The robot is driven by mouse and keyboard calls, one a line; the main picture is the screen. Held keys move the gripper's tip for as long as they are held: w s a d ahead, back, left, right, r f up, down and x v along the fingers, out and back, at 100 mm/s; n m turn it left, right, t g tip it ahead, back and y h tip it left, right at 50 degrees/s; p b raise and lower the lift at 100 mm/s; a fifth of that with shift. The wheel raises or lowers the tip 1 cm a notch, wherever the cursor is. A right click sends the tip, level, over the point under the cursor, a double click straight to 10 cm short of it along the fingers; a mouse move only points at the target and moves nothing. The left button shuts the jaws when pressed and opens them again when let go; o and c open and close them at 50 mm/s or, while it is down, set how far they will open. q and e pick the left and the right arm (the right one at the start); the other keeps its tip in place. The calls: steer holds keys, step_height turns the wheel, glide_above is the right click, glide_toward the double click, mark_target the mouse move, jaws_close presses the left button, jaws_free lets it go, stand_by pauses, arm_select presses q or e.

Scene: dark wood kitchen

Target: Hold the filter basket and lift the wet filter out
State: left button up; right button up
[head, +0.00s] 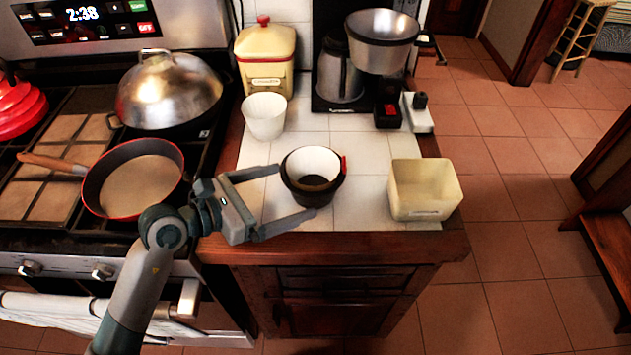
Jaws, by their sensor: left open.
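The dark filter basket (309,194) with a red tab on its right side stands upright on the white tiled counter. A white paper filter (312,160) sits inside it, with brown grounds in the bottom. My left gripper (296,190) comes in from the left, open, its two fingers pointing right toward the basket. The near finger's tip is by the basket's lower front; whether either finger touches it I cannot tell. My right gripper is not in view.
A cream square bin (424,191) stands right of the basket. White stacked filters (265,117), a cream canister (265,58) and a coffee maker (342,75) stand behind. A pan (135,180) and domed wok (170,92) are on the stove at left.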

mark_target(327, 179)
arm_select(q)
steer(key=x, duration=0.4)
steer(key=shift+w, duration=0.1)
steer(key=shift+x, duration=1.2)
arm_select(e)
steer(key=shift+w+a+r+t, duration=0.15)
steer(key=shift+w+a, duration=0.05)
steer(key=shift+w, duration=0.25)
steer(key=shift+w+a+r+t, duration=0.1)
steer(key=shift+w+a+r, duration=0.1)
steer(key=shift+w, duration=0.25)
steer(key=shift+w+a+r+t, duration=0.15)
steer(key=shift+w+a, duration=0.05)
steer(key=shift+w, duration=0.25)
